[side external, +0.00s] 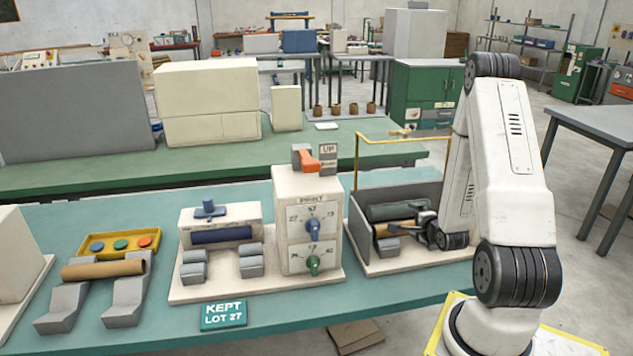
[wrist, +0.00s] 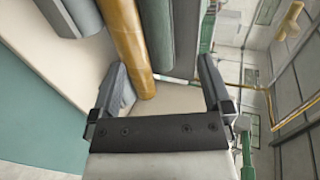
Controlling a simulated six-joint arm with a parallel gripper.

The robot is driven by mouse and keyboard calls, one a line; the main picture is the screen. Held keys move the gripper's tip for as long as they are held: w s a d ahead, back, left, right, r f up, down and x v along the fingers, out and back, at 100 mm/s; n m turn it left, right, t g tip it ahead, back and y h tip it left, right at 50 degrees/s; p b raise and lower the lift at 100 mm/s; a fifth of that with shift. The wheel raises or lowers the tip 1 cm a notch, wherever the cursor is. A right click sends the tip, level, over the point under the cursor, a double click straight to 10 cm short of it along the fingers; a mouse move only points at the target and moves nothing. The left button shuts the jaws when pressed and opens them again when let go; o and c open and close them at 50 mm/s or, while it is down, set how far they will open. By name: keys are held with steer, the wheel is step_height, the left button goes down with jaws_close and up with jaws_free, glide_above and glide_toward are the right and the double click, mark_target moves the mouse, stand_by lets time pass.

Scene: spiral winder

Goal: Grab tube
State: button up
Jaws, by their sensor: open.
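A tan cardboard tube (side external: 395,229) sits in the right-hand station, below a dark green roller (side external: 390,212). In the wrist view the tube (wrist: 127,45) runs away from my gripper, with the roller (wrist: 158,35) beside it on the right. My gripper (side external: 424,218) is at the right end of this station. In the wrist view its jaws (wrist: 162,66) are wide apart, with the tube's near end between them, closer to the left finger. I cannot tell whether a finger touches it. Another brown tube (side external: 103,268) lies across two grey rests at the left.
A grey upright plate (side external: 362,226) and yellow rail frame (side external: 401,138) border the station. A white control box (side external: 308,220) with knobs and an orange-handled lever stands left of it. A "KEPT LOT 27" sign (side external: 223,315) is at the bench's front edge.

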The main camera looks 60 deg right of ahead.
step_height(320, 180, down, 5)
steer(key=shift+f, duration=0.15)
steer(key=shift+w+d, duration=0.1)
steer(key=shift+x, duration=1.25)
steer(key=shift+x, duration=2.55)
steer(key=c, duration=1.3)
